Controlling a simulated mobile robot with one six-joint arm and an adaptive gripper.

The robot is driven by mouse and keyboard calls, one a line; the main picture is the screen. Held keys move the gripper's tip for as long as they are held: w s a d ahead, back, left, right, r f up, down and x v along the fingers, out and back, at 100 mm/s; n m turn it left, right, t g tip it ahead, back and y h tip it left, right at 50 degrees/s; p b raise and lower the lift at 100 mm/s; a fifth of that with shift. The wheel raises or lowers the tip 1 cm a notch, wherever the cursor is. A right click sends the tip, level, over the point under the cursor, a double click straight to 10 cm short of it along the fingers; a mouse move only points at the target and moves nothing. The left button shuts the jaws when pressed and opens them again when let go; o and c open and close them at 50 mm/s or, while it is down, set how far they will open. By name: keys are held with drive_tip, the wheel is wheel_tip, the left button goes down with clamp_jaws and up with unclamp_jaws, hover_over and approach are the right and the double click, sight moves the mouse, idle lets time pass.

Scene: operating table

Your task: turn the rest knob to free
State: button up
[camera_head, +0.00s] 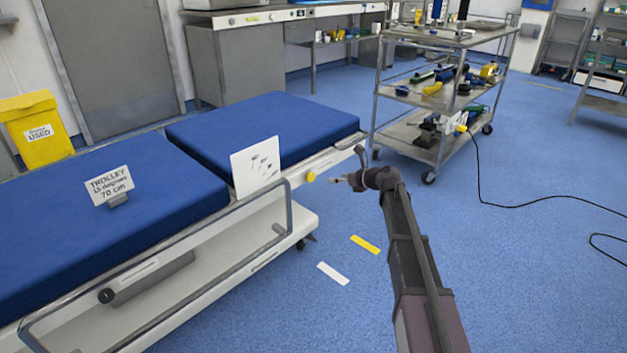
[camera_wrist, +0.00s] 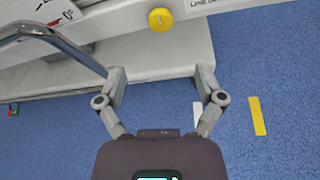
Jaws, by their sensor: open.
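The rest knob looks to be the round yellow knob (camera_head: 311,176) on the side rail of the blue-padded trolley. In the wrist view the yellow knob (camera_wrist: 161,19) sits at the top centre on the pale rail, with a small dark mark on its face. My gripper (camera_head: 338,180) is just right of the knob in the head view, apart from it. In the wrist view my gripper (camera_wrist: 161,78) has its fingers spread wide and empty, with the knob beyond the fingertips. No label showing the knob's setting is readable.
A metal side rail (camera_head: 170,258) runs along the trolley, and its bent end (camera_wrist: 62,42) comes close to the left finger. A white panel (camera_head: 256,166) stands on the trolley (camera_head: 262,125). A tool cart (camera_head: 412,132) stands behind. Floor to the right is clear apart from a cable.

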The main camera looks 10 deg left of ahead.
sight(312, 177)
drive_tip(key=b+x, duration=0.4)
drive_tip(key=x, duration=0.8)
drive_tip(key=shift+a, duration=0.1)
